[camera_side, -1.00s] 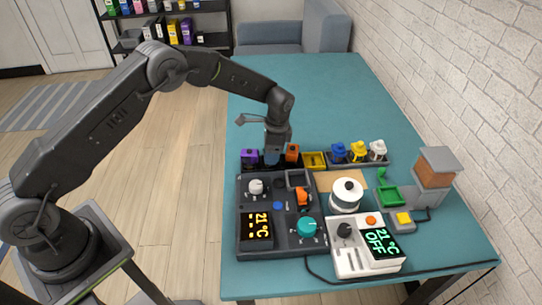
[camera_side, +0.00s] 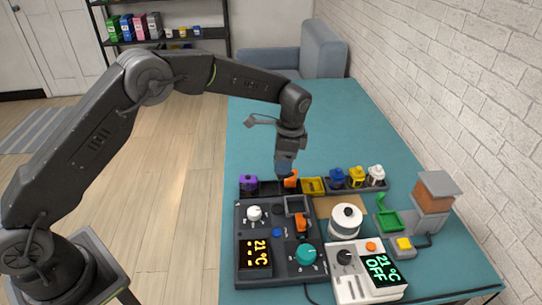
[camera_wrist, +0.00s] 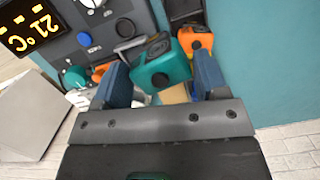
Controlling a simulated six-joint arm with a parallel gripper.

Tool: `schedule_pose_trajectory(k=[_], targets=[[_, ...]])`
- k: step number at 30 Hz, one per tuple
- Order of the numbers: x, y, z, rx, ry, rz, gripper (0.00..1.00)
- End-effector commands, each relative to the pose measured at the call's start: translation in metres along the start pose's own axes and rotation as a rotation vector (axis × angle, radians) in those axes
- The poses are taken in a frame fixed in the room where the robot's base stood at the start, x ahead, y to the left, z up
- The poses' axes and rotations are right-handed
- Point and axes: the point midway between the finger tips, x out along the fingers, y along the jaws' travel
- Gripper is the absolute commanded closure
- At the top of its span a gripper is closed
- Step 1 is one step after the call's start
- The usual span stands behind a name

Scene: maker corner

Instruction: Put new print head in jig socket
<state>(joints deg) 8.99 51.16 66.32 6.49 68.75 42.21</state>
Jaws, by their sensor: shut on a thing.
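My gripper (camera_side: 285,168) is shut on a teal print head (camera_wrist: 160,66), which sits between its two blue fingers in the wrist view. In the side view the fingers mostly hide this head. My gripper is above the dark rack, close to an orange print head (camera_side: 290,180), which also shows in the wrist view (camera_wrist: 196,41). The jig socket looks to be the grey square frame (camera_side: 296,204) on the dark console (camera_side: 247,286). It lies below and slightly right of the gripper in the side view. In the wrist view the held head partly covers that area.
A purple head (camera_side: 249,183) stands left in the rack, with a yellow tray (camera_side: 313,186) and blue (camera_side: 337,178), yellow (camera_side: 357,177) and white heads (camera_side: 376,175) to the right. A white spool (camera_side: 345,219) stands right.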

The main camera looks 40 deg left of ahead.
Motion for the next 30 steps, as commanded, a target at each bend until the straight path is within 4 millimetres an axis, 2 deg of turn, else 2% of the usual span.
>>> schedule_pose_trajectory(k=[1,4,9,14,30], targets=[[-0.003,0.013,-0.011,0.033,0.000,-0.005,0.60],[-0.006,0.034,-0.027,0.081,0.000,-0.013,0.60],[-0.008,0.053,-0.040,0.122,0.000,-0.019,0.60],[0.000,0.055,-0.042,0.126,0.000,-0.019,0.60],[0.046,0.054,-0.049,0.125,0.000,-0.019,0.60]])
